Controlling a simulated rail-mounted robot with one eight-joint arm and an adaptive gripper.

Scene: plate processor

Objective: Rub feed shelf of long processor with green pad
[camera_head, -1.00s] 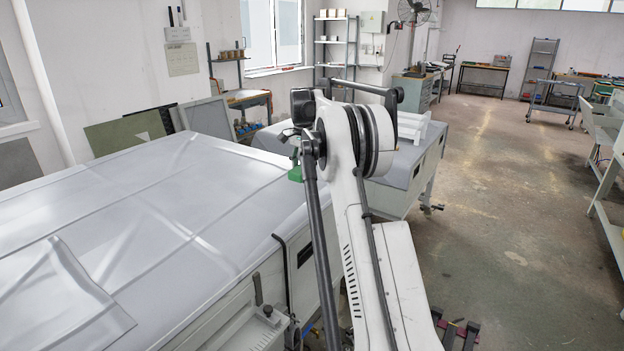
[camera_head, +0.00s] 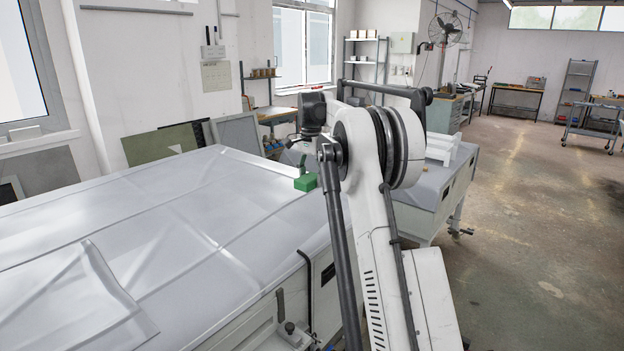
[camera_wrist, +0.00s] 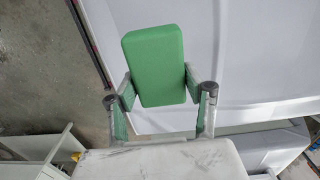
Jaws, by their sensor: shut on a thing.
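The green pad (camera_head: 305,183) shows in the head view by the right-hand edge of the large machine covered in a pale sheet (camera_head: 150,230). In the wrist view the pad (camera_wrist: 155,65) is a rounded green block between the two fingers of my gripper (camera_wrist: 160,86), which is shut on it. The pad appears above the pale surface; I cannot tell if it touches. I cannot tell which part is the feed shelf.
A second grey-topped machine (camera_head: 458,178) stands behind my arm, with white rails (camera_head: 440,150) on it. Framed panels (camera_head: 160,145) lean against the wall. Bare floor (camera_head: 520,260) lies to the right. A post with a knob (camera_head: 288,325) stands at the near machine's front edge.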

